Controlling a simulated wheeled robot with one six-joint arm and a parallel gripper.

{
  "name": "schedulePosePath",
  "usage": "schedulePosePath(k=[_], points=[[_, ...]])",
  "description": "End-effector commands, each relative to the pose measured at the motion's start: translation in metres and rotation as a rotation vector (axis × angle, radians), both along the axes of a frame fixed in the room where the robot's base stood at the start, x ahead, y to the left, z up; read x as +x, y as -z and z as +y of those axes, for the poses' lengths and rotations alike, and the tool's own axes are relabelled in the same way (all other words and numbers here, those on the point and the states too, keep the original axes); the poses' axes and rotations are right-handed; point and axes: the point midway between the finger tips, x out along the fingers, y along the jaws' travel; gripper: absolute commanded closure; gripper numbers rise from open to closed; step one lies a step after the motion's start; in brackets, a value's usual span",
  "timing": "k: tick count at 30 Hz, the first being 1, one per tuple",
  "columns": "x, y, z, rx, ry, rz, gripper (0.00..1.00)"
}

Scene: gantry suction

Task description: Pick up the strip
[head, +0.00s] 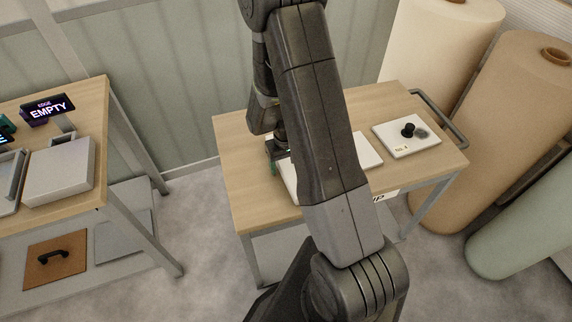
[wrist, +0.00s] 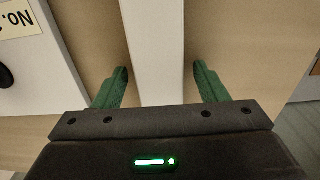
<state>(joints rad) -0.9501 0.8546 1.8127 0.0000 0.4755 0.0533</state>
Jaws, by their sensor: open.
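The strip (wrist: 155,50) is a long, flat, whitish bar. In the wrist view it runs from the top edge down between my two green fingers and passes under the gripper's dark body. My gripper (wrist: 160,72) is open, with one finger on each side of the strip and a gap on both sides. In the head view my gripper (head: 274,164) is low over the left part of the wooden table (head: 245,190). My arm covers much of the tabletop there, and I cannot tell the strip apart in that view.
A white plate (wrist: 30,70) with a label and a dark knob lies left of the strip in the wrist view. Another white plate (head: 392,142) with a black knob lies at the table's right. A second table (head: 90,110) holds grey trays and an "EMPTY" sign (head: 48,108). Large rolls (head: 510,130) stand right.

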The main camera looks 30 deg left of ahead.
Motion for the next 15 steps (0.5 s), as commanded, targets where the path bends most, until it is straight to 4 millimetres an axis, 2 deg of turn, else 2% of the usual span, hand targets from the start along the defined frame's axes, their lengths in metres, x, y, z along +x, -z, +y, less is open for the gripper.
schedulePosePath(k=[8, 11, 15], points=[[0.0002, 0.0024, 0.0004, 0.002, 0.000, -0.001, 0.34], [0.0002, 0.0023, 0.0003, 0.002, 0.000, -0.001, 0.49], [0.0002, 0.0023, 0.0003, 0.002, 0.000, -0.001, 0.77]])
